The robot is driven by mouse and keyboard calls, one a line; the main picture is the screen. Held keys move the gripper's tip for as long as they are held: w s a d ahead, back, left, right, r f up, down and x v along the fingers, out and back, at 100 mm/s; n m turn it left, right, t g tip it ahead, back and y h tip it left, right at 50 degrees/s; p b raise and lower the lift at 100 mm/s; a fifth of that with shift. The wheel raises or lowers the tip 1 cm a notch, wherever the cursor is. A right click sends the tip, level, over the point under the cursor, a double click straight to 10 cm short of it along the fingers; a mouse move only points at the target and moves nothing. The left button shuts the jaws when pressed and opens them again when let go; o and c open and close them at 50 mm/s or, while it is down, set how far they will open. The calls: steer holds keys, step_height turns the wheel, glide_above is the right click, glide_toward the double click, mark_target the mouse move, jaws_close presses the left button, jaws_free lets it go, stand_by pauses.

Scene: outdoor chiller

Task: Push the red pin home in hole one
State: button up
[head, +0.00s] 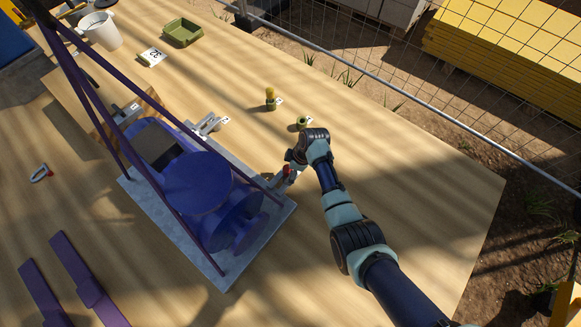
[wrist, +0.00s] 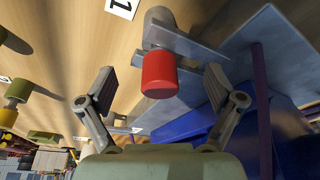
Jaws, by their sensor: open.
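The red pin (wrist: 158,75) shows in the wrist view as a short red cylinder, its end facing me, at a grey metal bracket (wrist: 186,42). A grey cylinder (wrist: 158,20) shows beyond the bracket. How deep the pin sits, and the hole itself, I cannot tell. My gripper (wrist: 160,80) is open, one finger either side of the pin and apart from it. A white label with "1" (wrist: 122,6) lies above the pin in the picture. In the head view, my gripper (head: 292,160) is at the right corner of the metal baseplate (head: 250,245), by a small red spot (head: 286,170).
A blue pump-like machine (head: 197,180) with purple bars stands on the baseplate, left of my gripper. Yellow-green pieces (head: 270,100) stand beyond it. A green tray (head: 182,31) and white cup (head: 101,30) are at the far left. The tabletop (head: 430,180) right of my arm is clear.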

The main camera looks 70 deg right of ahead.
steer(key=p+v, duration=0.7)
stand_by(0.3)
steer(key=v, duration=1.2)
